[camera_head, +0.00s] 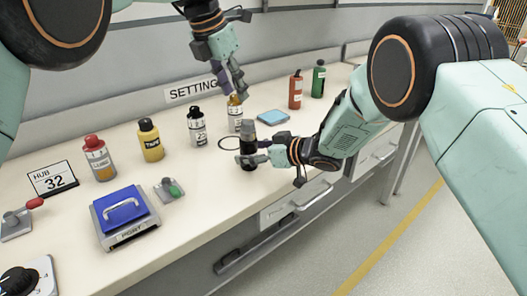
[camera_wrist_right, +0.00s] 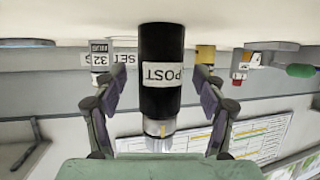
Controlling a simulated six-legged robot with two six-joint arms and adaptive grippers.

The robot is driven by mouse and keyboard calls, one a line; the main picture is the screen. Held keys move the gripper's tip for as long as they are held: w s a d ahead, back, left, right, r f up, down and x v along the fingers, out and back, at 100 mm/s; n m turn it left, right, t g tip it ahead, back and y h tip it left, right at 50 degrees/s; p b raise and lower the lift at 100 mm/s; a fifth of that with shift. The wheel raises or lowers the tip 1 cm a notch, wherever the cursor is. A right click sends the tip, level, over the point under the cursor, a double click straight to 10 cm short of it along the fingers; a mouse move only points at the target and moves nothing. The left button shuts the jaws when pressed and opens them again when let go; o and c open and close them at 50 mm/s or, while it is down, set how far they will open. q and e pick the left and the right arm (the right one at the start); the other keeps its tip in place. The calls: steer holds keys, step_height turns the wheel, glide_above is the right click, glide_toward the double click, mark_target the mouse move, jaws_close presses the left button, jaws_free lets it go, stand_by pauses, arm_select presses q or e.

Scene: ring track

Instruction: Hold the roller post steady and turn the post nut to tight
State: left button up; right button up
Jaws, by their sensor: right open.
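The roller post (camera_head: 249,148) is a dark upright cylinder near the front edge of the bench. In the right wrist view, which is upside down, it is a black post (camera_wrist_right: 162,102) with a white POST label and a silvery end piece (camera_wrist_right: 158,128), perhaps the nut. My right gripper (camera_head: 252,152) is open, with its fingers (camera_wrist_right: 160,98) either side of the post and visible gaps to it. My left gripper (camera_head: 233,92) points down above and slightly left of the post, its fingers apart and empty. The post's top is small and unclear in the head view.
Several bottles stand behind and left, including a yellow one (camera_head: 151,141) and a white-labelled one (camera_head: 197,127). A blue-topped block (camera_head: 122,208) sits further left.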

steer(key=shift+w+a+f, duration=0.25)
steer(key=shift+w+a, duration=0.15)
steer(key=shift+a, duration=0.1)
steer(key=shift+c, duration=0.2)
